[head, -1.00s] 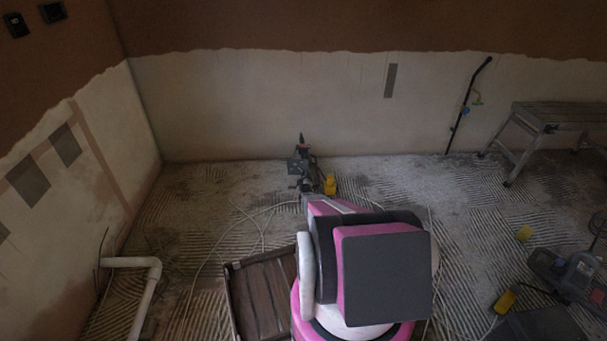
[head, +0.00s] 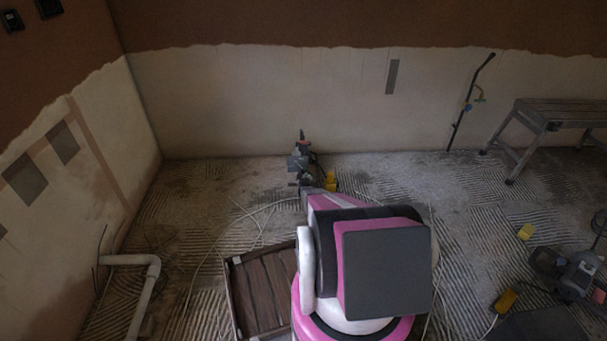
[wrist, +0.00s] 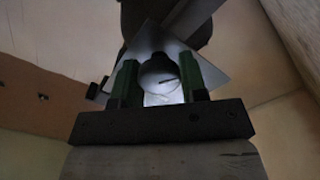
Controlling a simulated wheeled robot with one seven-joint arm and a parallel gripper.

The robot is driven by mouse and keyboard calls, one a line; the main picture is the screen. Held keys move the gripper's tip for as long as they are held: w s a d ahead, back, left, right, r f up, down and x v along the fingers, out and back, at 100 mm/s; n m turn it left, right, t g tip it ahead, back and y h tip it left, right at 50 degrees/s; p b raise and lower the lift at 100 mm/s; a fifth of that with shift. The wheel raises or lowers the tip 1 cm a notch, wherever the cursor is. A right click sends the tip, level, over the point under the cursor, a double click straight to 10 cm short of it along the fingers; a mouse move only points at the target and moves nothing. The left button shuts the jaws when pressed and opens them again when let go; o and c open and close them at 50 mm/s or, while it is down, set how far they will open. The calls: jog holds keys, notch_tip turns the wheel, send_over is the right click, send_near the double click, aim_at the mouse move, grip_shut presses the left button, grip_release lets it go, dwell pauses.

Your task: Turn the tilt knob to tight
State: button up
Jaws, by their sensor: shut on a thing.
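In the wrist view the two green fingers of my gripper (wrist: 157,66) stand on either side of a dark round knob (wrist: 157,70) and are shut on it. The knob has a thin line mark on its face. A pale, diamond-shaped plate (wrist: 178,42) lies behind it. No markings for tight are readable. In the head view my arm reaches toward a small grey machine (head: 300,163) on the floor near the back wall. The knob and the fingertips are too small or hidden there to make out.
A brown wooden crate (head: 262,290) is left of my arm. White pipe (head: 146,290) stands at the left wall. A trestle bench (head: 550,118) and a grey power tool (head: 570,270) are at the right. Pale cables cross the ridged floor.

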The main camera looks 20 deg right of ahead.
jog(key=m, duration=0.7)
jog(key=shift+m, duration=0.4)
jog(key=m, duration=0.3)
jog(key=shift+s+m, duration=0.1)
jog(key=shift+m, duration=0.2)
jog(key=m, duration=0.3)
jog(key=shift+d+m, duration=0.1)
jog(key=shift+m, duration=0.2)
jog(key=m, duration=0.7)
jog(key=shift+f, duration=0.1)
jog(key=m, duration=0.3)
jog(key=shift+m, duration=2.3)
